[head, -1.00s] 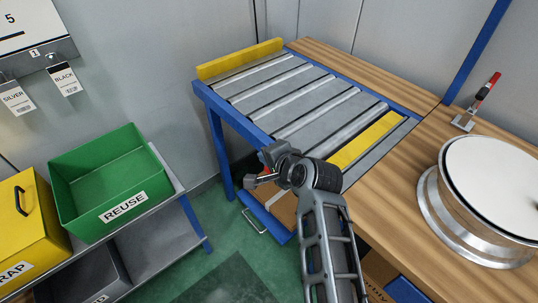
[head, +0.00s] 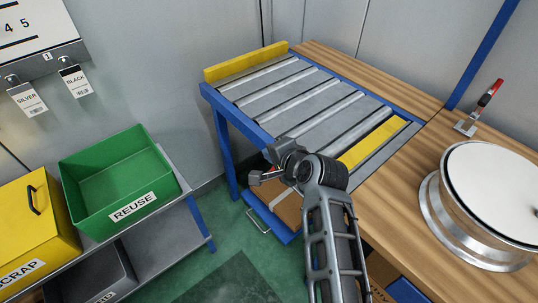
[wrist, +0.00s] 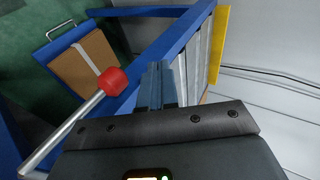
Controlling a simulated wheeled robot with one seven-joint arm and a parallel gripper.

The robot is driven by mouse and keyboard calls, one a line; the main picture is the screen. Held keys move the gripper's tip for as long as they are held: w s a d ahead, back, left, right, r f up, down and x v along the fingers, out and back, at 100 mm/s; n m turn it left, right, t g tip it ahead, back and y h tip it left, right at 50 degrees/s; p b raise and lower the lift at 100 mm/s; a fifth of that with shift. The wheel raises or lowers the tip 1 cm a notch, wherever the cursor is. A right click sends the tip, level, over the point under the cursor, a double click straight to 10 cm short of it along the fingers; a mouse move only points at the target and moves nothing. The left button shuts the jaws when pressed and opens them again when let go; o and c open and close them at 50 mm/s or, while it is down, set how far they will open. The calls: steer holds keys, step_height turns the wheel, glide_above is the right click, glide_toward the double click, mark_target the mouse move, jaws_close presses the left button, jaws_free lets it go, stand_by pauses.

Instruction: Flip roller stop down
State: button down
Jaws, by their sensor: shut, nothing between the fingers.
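The roller table has a yellow bar (head: 375,144) across its near right end; I cannot tell how far it stands above the rollers. A metal lever (wrist: 72,128) with a red knob (wrist: 112,81) shows at the table's side in the wrist view. My gripper (wrist: 163,82) is shut and empty. Its fingertips are over the blue side rail (wrist: 192,22), to the right of the red knob and apart from it in that picture. In the head view my gripper (head: 262,177) is beside the table's near side, and my wrist hides part of the rail there.
A yellow end plate (head: 243,60) stands at the table's far left end. A wheel (head: 490,190) and a red-handled clamp (head: 480,108) are on the wooden bench at right. A green REUSE bin (head: 122,180) is at left. A cardboard box (wrist: 84,64) lies below the table.

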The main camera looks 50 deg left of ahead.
step_height(320, 180, up, 11)
steer(key=s, duration=0.1)
steer(key=shift+s+a+b, duration=0.15)
steer(key=shift+s+b, duration=0.15)
steer(key=shift+s, duration=0.05)
steer(key=shift+f, duration=0.1)
